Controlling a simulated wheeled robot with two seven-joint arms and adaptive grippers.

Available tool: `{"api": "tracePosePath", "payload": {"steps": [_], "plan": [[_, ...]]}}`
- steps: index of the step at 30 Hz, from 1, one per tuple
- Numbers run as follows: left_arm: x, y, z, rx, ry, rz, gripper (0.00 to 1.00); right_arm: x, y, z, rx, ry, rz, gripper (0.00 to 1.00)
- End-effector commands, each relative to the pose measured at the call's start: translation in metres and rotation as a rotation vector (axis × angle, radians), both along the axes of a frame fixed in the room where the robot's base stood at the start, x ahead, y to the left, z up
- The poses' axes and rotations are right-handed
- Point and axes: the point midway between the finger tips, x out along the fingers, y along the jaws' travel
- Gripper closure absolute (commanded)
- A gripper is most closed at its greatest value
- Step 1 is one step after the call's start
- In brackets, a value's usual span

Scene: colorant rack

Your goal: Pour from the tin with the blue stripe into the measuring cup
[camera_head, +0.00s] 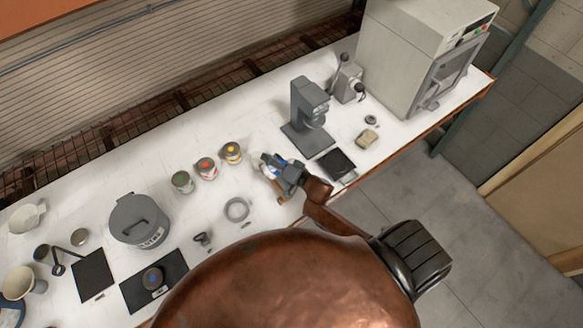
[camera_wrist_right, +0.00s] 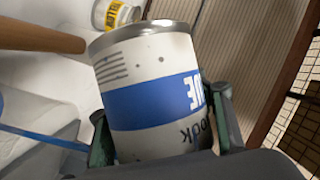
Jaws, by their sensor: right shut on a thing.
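My right gripper (camera_head: 275,168) is shut on the tin with the blue stripe. In the right wrist view the tin (camera_wrist_right: 150,105) fills the middle, with a white body, a broad blue band, upside-down lettering and a metal rim at the picture's top. The fingers sit on both sides of it. In the head view the gripper mostly covers the tin, and its height above the table is unclear. I cannot tell for sure which vessel is the measuring cup; a cream cup (camera_head: 18,283) stands at far left. My left gripper is not in view.
Green (camera_head: 182,182), red (camera_head: 206,169) and yellow (camera_head: 232,153) tins stand left of my gripper. A lidded grey pot (camera_head: 139,220), a dark device (camera_head: 307,115) and a large cabinet (camera_head: 425,55) share the white table (camera_head: 95,180).

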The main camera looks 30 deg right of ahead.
Motion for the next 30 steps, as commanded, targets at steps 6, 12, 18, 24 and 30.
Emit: {"api": "tracePosePath", "payload": {"steps": [6, 12, 18, 24, 30], "plan": [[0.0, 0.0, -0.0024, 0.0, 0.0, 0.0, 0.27, 0.0001, -0.0001, 0.0012, 0.015, -0.003, 0.0, 1.0], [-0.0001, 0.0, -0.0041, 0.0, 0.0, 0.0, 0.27, 0.0001, -0.0004, 0.002, 0.03, -0.003, 0.001, 1.0], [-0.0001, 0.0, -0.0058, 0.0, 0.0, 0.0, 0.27, 0.0, -0.0005, 0.0027, 0.043, -0.004, 0.001, 1.0], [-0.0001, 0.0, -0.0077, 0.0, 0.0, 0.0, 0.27, 0.0, -0.0008, 0.0034, 0.058, -0.004, 0.0, 1.0], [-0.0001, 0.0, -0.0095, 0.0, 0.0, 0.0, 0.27, 0.0, -0.0009, 0.0042, 0.071, -0.006, 0.001, 1.0]]}}
